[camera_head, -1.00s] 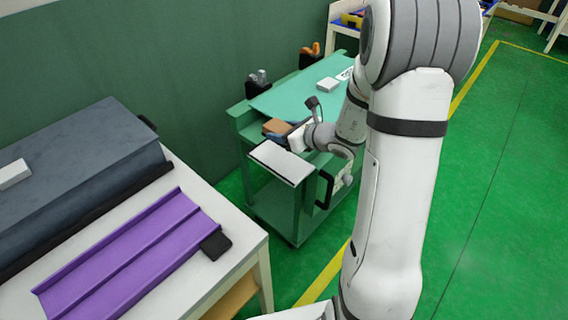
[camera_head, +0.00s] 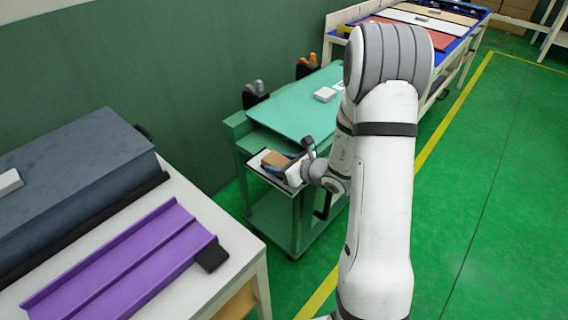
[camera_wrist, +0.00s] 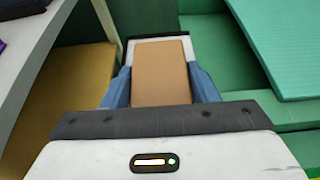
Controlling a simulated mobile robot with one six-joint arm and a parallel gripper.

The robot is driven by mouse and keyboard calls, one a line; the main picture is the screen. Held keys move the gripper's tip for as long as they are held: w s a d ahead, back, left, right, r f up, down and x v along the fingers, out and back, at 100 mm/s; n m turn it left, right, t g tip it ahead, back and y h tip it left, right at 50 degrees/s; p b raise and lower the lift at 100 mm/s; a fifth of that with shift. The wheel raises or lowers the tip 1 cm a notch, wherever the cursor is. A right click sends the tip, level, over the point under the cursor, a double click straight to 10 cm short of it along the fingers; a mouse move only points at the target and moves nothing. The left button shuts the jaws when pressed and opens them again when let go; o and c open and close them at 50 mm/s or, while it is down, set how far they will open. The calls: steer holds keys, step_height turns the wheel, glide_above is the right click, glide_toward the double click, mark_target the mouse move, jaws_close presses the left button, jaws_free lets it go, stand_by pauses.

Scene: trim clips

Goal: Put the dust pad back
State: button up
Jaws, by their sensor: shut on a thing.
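The dust pad, a tan-brown block (camera_head: 275,158), is in my gripper (camera_head: 279,163). In the wrist view the pad (camera_wrist: 161,72) lies between the two blue fingers (camera_wrist: 161,88), which are shut on its sides. The pad is over a small white, dark-edged tray (camera_head: 256,161) on the near side of the green cart. In the wrist view a strip of the tray (camera_wrist: 130,48) shows around the pad's far end. I cannot tell whether the pad touches the tray. The pad's underside is hidden.
The green cart top (camera_head: 292,108) holds a small white box (camera_head: 325,94). Black holders with grey (camera_head: 256,94) and orange (camera_head: 306,66) tools stand behind it. A white table with a purple trim piece (camera_head: 120,265) and black block (camera_head: 212,256) is at left.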

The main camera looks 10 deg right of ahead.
steer(key=o, duration=1)
steer(key=shift+c, duration=0.2)
